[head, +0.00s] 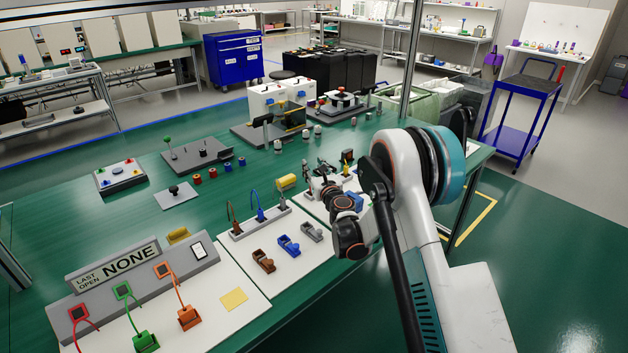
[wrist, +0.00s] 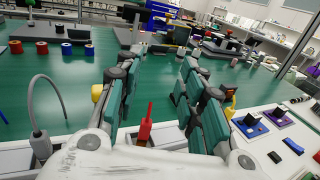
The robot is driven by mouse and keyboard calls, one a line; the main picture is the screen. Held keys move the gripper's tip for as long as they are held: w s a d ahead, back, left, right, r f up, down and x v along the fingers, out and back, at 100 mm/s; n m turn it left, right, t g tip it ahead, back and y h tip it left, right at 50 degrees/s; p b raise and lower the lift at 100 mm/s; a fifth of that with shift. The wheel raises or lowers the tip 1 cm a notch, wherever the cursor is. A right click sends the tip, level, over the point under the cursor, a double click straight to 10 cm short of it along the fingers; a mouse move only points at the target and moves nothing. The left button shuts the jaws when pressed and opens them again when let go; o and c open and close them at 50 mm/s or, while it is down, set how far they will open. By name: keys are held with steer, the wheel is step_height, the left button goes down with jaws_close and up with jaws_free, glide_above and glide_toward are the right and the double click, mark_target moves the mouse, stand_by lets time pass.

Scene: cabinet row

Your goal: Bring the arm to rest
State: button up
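My arm reaches in from the right of the head view and bends down over the near right edge of the green bench (head: 130,235). My gripper (head: 318,172) is above the bench's right part, close to several small devices. In the wrist view my gripper (wrist: 160,62) has its two green-padded fingers apart with a clear gap between them. Nothing is held between the pads. A red upright piece (wrist: 146,124) shows low between the fingers; whether it touches them I cannot tell. The exact height of the gripper above the bench is unclear.
A grey panel reading LAST OPEN NONE (head: 118,262) stands front left, with green (head: 146,341) and orange (head: 189,317) tethered pieces. Brown (head: 264,260), blue (head: 289,245) and grey (head: 312,232) blocks lie near the gripper. A blue cart (head: 520,108) stands right; floor there is clear.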

steer(key=s+d+r+m+h, duration=0.2)
steer(key=d+r+m, duration=0.25)
steer(key=r, duration=0.35)
steer(key=s+d+r+m+h, duration=0.2)
steer(key=s+d+r+m, duration=0.1)
steer(key=r+m, duration=0.3)
steer(key=s+d+r+m+g+h, duration=0.1)
steer(key=s+d+r+m+h, duration=0.15)
steer(key=s+r+m, duration=0.35)
steer(key=s+d+r+m+g+h, duration=0.1)
steer(key=s+d+r+m+g, duration=0.15)
steer(key=s+d+m, duration=0.35)
steer(key=s+f+m+g, duration=0.1)
steer(key=s+m+g, duration=0.4)
steer(key=s, duration=1.2)
steer(key=s+a+f+m+g+y, duration=0.1)
steer(key=s+f+m, duration=0.3)
steer(key=s, duration=0.6)
steer(key=s+a+f+m+g+y, duration=0.1)
steer(key=s+a+f+m+y, duration=0.1)
steer(key=s+m, duration=0.5)
steer(key=s+a+f, duration=0.1)
steer(key=s+f, duration=0.1)
steer(key=s, duration=0.1)
steer(key=shift+s+a+f, duration=0.3)
steer(key=shift+f, duration=0.05)
